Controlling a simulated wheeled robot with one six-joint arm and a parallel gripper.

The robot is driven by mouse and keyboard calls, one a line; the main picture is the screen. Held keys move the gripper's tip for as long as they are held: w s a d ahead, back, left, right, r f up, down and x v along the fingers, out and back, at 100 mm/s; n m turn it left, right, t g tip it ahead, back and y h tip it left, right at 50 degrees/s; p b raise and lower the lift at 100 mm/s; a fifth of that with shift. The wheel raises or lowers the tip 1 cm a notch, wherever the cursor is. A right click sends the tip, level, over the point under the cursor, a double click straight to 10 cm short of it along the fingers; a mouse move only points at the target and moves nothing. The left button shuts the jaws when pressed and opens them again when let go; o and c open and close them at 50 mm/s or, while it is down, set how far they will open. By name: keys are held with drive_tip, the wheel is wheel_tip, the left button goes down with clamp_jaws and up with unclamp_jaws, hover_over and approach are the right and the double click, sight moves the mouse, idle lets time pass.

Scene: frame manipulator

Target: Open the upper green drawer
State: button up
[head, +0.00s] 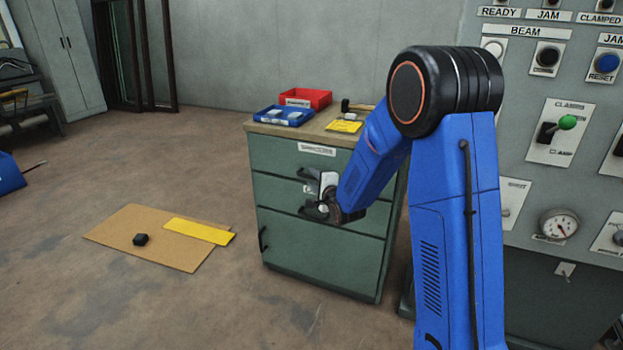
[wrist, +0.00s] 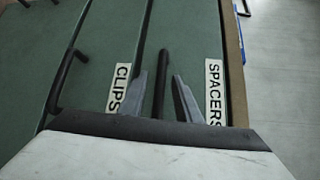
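The green cabinet has an upper drawer (head: 275,158), which looks shut. In the wrist view the upper drawer (wrist: 190,55) carries a "SPACERS" label (wrist: 214,92). Its dark bar handle (wrist: 162,75) runs between my fingertips. My gripper (wrist: 160,85) is open, with one grey finger on each side of the handle and visible gaps. In the head view my gripper (head: 328,192) is in front of the cabinet, partly hiding the drawer fronts. The drawer below (wrist: 98,65) has a "CLIPS" label (wrist: 119,88). How far the fingers reach past the handle is hard to tell.
On the wooden cabinet top (head: 328,134) are a blue tray (head: 284,117), a red tray (head: 306,97) and a yellow item (head: 343,126). A control panel (head: 560,80) stands at right. A brown sheet (head: 150,240) lies on the floor at left; floor between is clear.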

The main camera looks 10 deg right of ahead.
drive_tip(key=shift+x, duration=0.9)
clamp_jaws()
drive_tip(key=shift+s, duration=0.1)
